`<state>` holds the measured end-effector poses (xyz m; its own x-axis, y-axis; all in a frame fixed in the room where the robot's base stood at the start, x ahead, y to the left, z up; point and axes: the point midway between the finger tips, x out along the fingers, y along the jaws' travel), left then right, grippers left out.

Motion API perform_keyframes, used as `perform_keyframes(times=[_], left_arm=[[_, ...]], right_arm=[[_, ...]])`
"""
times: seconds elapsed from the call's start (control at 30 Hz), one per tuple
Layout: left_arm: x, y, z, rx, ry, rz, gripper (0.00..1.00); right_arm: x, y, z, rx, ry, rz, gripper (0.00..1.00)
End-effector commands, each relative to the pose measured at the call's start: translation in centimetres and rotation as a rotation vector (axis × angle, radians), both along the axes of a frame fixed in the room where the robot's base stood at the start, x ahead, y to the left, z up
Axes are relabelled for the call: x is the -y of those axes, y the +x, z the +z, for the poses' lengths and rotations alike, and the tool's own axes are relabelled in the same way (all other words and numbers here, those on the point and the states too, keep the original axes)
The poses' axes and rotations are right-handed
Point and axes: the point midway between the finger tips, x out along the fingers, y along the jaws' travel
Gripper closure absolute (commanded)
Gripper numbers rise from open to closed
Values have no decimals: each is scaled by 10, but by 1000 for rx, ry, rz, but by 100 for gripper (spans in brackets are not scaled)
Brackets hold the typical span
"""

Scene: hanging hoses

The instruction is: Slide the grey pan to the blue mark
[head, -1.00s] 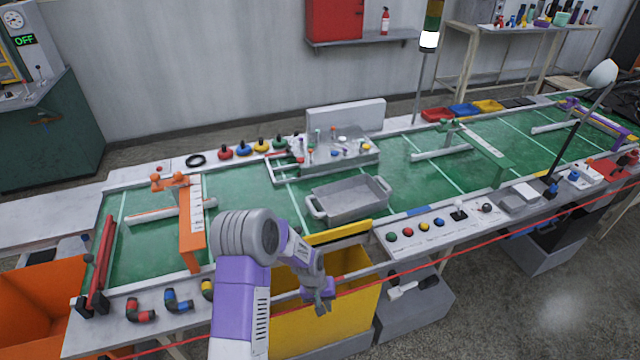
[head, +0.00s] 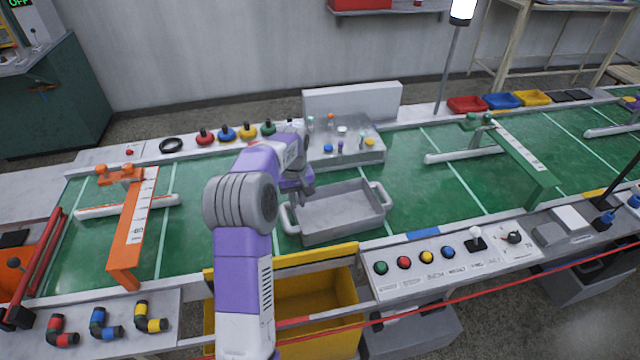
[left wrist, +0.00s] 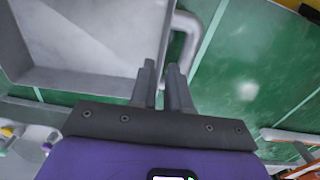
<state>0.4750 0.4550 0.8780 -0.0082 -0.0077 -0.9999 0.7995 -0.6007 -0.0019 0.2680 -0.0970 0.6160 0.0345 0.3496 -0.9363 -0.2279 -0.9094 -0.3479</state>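The grey pan (head: 342,232) stands on the green belt (head: 410,185), with a handle at each end. The blue mark (head: 423,236) is on the belt's front rail, to the right of the pan. My left gripper (head: 305,198) is near the pan's left end, with its tips partly hidden in the head view. In the left wrist view, its fingers (left wrist: 161,66) are slightly apart, near a handle (left wrist: 188,38) of the pan (left wrist: 90,78). I cannot tell whether they touch it. My right gripper is out of view.
A grey fixture (head: 365,152) with coloured knobs stands behind the pan. A yellow bin (head: 330,290) and a button panel (head: 455,258) are in front. An orange gate (head: 132,235) stands to the left and a green gate (head: 520,160) to the right. A red cord crosses the front.

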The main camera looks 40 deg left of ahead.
Motion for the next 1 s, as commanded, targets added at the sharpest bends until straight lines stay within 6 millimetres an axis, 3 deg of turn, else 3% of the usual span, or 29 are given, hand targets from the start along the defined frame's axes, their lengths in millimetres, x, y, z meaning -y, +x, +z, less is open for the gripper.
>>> perform_keyframes(times=[0.47, 1.0], left_arm=[[-7, -3, 4, -3, 8, 20, 84], [-6, -4, -65, -4, 7, 19, 84]], right_arm=[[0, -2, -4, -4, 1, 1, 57], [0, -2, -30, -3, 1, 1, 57]])
